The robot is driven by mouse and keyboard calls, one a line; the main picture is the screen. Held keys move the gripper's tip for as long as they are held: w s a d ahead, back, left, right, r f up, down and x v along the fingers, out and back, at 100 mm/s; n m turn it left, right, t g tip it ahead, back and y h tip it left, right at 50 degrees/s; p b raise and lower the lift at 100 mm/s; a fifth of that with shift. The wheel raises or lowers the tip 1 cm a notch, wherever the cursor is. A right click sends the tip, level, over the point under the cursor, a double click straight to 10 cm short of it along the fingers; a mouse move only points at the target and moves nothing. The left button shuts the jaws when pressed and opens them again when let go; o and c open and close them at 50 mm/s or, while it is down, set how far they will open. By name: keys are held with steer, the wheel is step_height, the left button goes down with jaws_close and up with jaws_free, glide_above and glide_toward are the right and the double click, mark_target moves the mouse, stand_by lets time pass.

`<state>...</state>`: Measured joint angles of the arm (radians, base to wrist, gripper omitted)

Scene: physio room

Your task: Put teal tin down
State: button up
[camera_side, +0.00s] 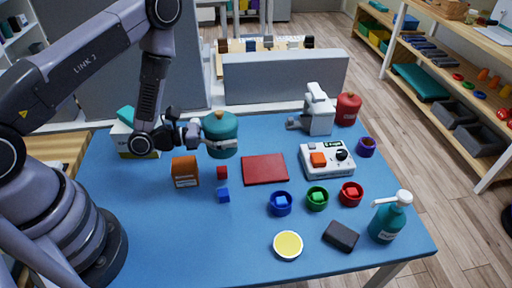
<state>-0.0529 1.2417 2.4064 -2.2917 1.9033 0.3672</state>
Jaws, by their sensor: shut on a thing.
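The teal tin (221,126) has a rounded top with a small tan knob and a pale band around its lower part. It is upright in the left back part of the blue table (150,225). My gripper (205,133) reaches it from the left, sideways, and is shut on it. The far finger and the tin's far side are hidden. The tin appears to be held above the table, but the gap under it is hard to tell. A red tin (348,108) of similar shape stands at the back right.
The front left is clear.

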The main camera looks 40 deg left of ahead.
steer(key=s+d+f+m+g+h, duration=0.3)
steer(key=s+d+m+g+h, duration=0.45)
steer(key=s+d+g, duration=0.65)
steer(key=shift+m+t+y, duration=0.75)
steer(key=shift+t, duration=0.15)
steer(key=f, duration=0.2)
steer(key=s+d+f, duration=0.1)
steer(key=f, duration=0.2)
steer(key=d+f, duration=0.1)
steer(key=f, duration=0.1)
steer(key=shift+s+d+f, duration=0.15)
steer(key=shift+s, duration=0.1)
steer(key=shift+f, duration=0.3)
steer(key=shift+f, duration=0.1)
steer(key=o, duration=1.1)
steer(key=shift+o, duration=0.2)
